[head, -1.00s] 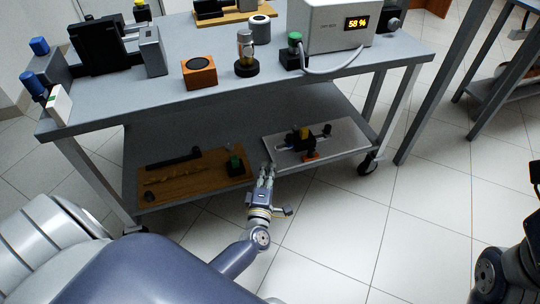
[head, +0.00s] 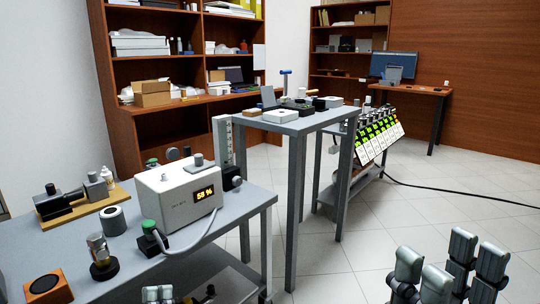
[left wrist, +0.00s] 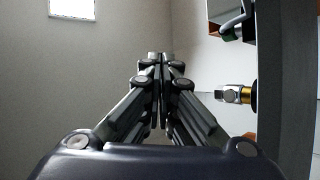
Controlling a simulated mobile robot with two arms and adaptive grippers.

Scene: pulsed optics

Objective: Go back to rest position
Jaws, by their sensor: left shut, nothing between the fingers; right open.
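My left gripper (head: 160,293) shows only as grey fingertips at the bottom edge of the head view, in front of the near grey bench (head: 220,250). In the left wrist view its fingers (left wrist: 161,70) are together with nothing between them. My right gripper (head: 448,270) is at the bottom right of the head view, over the tiled floor. Its fingers stand apart and it is empty.
The near bench holds a white box with a 58 % display (head: 178,194), a green-capped part (head: 152,232) and an orange block (head: 47,288). A taller table (head: 300,124) stands beyond. A black cable (head: 460,197) crosses the floor.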

